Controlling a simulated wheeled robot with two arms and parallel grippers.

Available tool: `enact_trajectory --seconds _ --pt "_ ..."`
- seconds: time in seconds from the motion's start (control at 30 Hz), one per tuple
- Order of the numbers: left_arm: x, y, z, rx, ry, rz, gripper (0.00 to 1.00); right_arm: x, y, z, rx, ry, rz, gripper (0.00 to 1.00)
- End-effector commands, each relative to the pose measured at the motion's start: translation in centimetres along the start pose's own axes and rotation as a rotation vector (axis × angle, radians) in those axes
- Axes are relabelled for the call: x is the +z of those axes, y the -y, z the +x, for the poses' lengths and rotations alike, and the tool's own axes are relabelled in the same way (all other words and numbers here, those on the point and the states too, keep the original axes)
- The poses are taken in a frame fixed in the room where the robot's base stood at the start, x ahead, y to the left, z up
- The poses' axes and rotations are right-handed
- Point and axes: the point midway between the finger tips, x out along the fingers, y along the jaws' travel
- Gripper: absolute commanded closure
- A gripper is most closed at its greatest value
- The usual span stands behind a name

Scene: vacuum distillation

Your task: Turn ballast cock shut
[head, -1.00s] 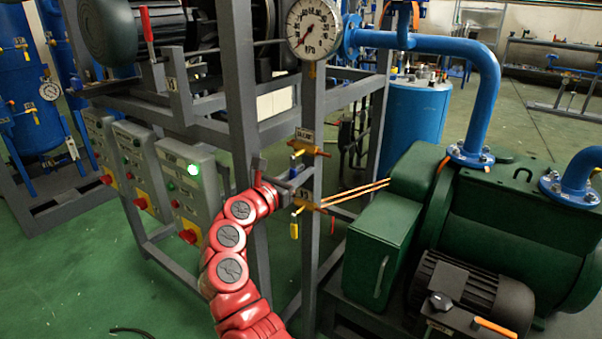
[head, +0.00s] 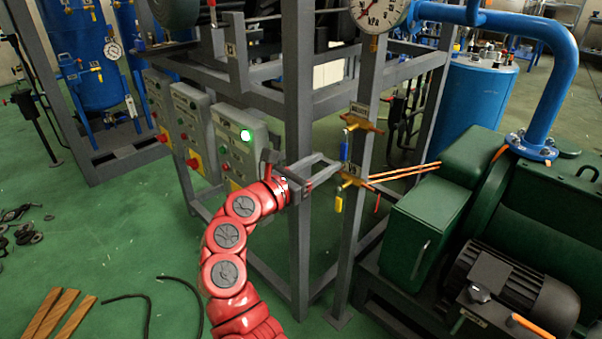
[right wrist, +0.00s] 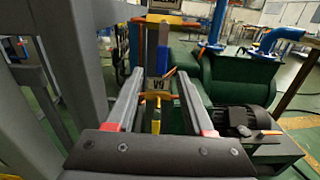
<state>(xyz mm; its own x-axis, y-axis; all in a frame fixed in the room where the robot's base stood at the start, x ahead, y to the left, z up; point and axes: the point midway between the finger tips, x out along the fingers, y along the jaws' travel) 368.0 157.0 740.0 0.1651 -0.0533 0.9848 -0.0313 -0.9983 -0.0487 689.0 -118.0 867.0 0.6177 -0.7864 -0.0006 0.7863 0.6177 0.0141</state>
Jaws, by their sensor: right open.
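Two brass cocks sit on a grey upright post. The upper cock (head: 361,121) has a blue handle (head: 343,146) hanging down. The lower cock (head: 352,181) has a yellow handle (head: 339,202) hanging down. I cannot read which tag names the ballast cock. My right gripper (head: 328,170) is open at the lower cock's height, its fingers pointing at the post. In the right wrist view, the open right gripper (right wrist: 160,76) has one finger each side of the cocks; the blue handle (right wrist: 162,58) and yellow handle (right wrist: 156,122) show between them. Contact is unclear. My left gripper is not in view.
A grey frame upright (head: 298,200) stands close beside my right gripper. A green pump (head: 535,200) with a dark motor (head: 510,285) is at the right. Control boxes (head: 240,140) are behind my arm. A gauge (head: 381,8) tops the post. Orange lines (head: 405,172) run towards the pump.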

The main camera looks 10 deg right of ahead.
Motion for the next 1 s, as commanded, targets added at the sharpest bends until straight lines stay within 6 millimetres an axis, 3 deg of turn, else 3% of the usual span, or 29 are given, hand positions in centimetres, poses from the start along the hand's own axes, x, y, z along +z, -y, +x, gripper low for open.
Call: enact_trajectory --seconds 0.2,0.43,0.83,0.93,1.0 --pt "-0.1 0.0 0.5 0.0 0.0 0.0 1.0 0.1 -0.1 -4.8 0.003 0.001 0.0 0.47" --pt "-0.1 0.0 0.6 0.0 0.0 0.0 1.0 0.1 0.1 -6.8 -0.003 0.0 0.001 0.47" --pt "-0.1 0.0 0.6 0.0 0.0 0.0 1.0 -0.4 0.7 -6.4 -0.025 0.008 -0.024 0.47" --pt "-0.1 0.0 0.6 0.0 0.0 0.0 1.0 -2.3 3.2 -4.7 -0.116 0.038 -0.134 0.47" --pt "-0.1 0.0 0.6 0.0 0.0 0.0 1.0 -4.2 6.7 -2.8 -0.235 0.082 -0.28 0.47"
